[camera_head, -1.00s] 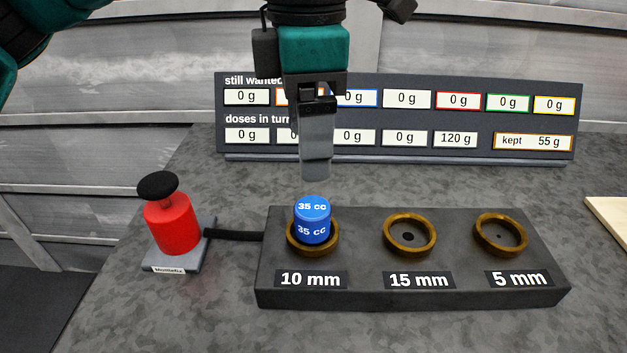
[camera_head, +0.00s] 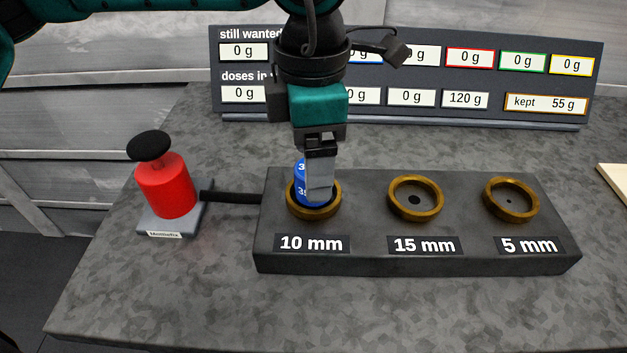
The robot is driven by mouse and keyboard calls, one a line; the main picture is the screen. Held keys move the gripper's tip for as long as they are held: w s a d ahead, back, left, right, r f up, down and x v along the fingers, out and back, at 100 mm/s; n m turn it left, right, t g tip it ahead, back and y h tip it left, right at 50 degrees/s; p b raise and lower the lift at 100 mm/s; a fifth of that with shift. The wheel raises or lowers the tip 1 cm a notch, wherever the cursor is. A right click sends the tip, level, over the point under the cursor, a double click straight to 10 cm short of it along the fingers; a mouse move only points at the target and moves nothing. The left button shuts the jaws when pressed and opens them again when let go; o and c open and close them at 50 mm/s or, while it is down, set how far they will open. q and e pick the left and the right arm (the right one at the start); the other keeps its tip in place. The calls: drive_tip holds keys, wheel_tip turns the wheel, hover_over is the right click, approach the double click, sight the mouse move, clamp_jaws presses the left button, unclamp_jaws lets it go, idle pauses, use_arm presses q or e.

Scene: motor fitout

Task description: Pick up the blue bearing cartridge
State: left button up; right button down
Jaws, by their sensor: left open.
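The blue cartridge (camera_head: 300,183) stands upright in the brass ring (camera_head: 314,213) of the seat labelled 10 mm, at the left end of the dark block. It bears white "35 cc" lettering, now partly hidden. My left gripper (camera_head: 319,192) points down over it. A grey finger covers the cartridge's front and right side. The gripper is open; whether its fingers touch the cartridge I cannot tell. My right gripper is not in view.
The dark block (camera_head: 420,262) has two more brass rings, 15 mm (camera_head: 417,215) and 5 mm (camera_head: 511,217), both empty. A red pump with a black knob (camera_head: 165,190) stands left, joined by a black tube (camera_head: 230,197). A display board (camera_head: 590,80) stands behind.

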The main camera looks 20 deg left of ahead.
use_arm(q)
drive_tip(key=shift+f, duration=1.3)
drive_tip(key=c, duration=1.5)
